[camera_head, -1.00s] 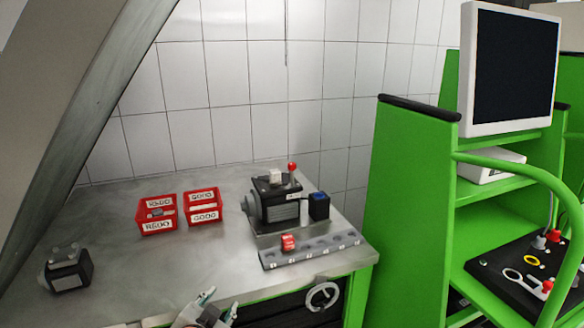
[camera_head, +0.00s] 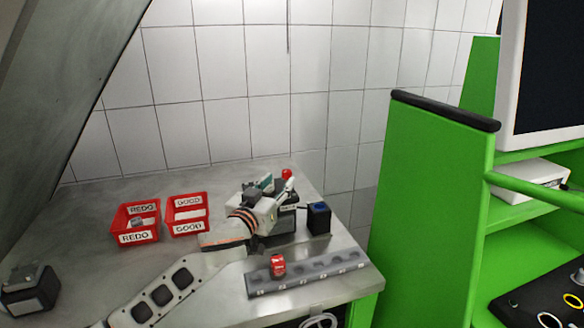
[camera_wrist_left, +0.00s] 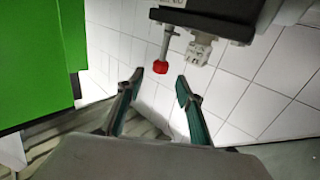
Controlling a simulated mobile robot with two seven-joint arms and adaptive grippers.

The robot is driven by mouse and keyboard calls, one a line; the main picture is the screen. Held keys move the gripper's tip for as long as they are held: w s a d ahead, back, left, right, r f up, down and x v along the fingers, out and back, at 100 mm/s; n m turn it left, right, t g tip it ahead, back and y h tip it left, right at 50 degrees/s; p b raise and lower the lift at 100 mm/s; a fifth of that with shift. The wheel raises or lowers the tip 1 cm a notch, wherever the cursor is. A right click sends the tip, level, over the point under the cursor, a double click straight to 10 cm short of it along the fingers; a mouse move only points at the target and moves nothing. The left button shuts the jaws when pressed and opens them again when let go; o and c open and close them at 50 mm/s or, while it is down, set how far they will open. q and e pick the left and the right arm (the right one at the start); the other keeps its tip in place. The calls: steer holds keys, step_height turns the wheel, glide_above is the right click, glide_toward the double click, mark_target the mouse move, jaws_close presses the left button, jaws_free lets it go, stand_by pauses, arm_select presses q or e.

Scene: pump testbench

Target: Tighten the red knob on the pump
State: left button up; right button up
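The pump (camera_head: 286,222) stands on the metal table, partly hidden by my left arm. Its red knob (camera_head: 287,174) shows just past my left gripper (camera_head: 278,184). In the left wrist view, the red knob (camera_wrist_left: 160,67) sits at the end of a grey stem on the pump (camera_wrist_left: 212,18). There my left gripper (camera_wrist_left: 160,76) is open and empty, its two fingers on either side of the knob's line. The knob appears at or slightly beyond the fingertips, with no contact visible. My right gripper is in neither view.
Red REDO (camera_head: 136,222) and GOOD (camera_head: 187,214) bins stand left of the pump. A grey numbered rack (camera_head: 320,272) with a red part (camera_head: 278,264) lies in front. A blue-topped black box (camera_head: 319,217) is close on the right, before a green shelf unit (camera_head: 420,200).

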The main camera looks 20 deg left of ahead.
mark_target(285, 174)
arm_select(q)
steer(key=shift+w+r, duration=0.15)
steer(key=shift+w, duration=0.3)
steer(key=w, duration=0.4)
steer(key=shift+w+d, duration=0.2)
steer(key=shift+w+d+p, duration=0.1)
steer(key=shift+w+p, duration=0.2)
steer(key=shift+w, duration=0.45)
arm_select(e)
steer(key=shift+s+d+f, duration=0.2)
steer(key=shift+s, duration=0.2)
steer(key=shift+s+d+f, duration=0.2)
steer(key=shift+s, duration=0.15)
arm_select(q)
jaws_close()
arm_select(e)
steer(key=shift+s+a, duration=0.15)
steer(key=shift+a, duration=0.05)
